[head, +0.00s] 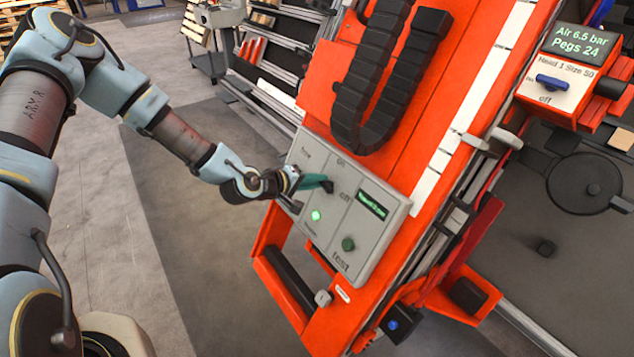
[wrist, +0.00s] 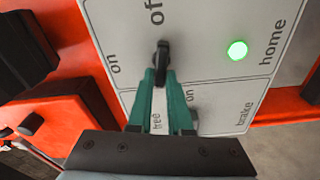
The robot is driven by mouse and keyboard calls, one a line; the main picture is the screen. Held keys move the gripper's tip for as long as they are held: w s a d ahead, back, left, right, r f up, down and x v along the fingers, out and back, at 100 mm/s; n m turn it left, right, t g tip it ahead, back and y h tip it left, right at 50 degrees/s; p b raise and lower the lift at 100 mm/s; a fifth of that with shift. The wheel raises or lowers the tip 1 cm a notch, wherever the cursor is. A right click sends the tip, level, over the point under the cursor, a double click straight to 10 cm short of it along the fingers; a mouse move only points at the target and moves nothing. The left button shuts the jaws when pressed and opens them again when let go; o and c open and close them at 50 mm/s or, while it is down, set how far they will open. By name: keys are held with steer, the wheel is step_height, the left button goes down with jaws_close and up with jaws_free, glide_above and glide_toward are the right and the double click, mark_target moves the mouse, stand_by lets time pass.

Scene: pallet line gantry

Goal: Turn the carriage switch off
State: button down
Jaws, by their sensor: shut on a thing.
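The pale control panel (head: 378,240) is on the orange gantry. A black switch knob (wrist: 162,50) on it stands between the labels "on" and "off"; no name for it is readable. My gripper (head: 322,184) is at the panel, and its green fingers are shut on this knob, as the wrist view (wrist: 162,76) shows. The fingers hide part of the knob, and I cannot tell which label it points to. A second control, by the labels "free" and "brake", is mostly hidden behind the fingers.
A green lamp (wrist: 237,50) is lit near "home". A green button (head: 348,244) is above "test". A black cable chain (head: 372,95) runs above the panel. A blue knob (head: 552,82) marked "off" is at upper right.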

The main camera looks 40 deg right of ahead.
steer(key=shift+f+n, duration=0.15)
steer(key=shift+n, duration=1.05)
steer(key=shift+a, duration=0.1)
steer(key=c, duration=0.8)
jaws_free()
steer(key=shift+c, duration=0.2)
steer(key=b+v, duration=0.2)
steer(key=v, duration=0.8)
steer(key=shift+a+r, duration=0.3)
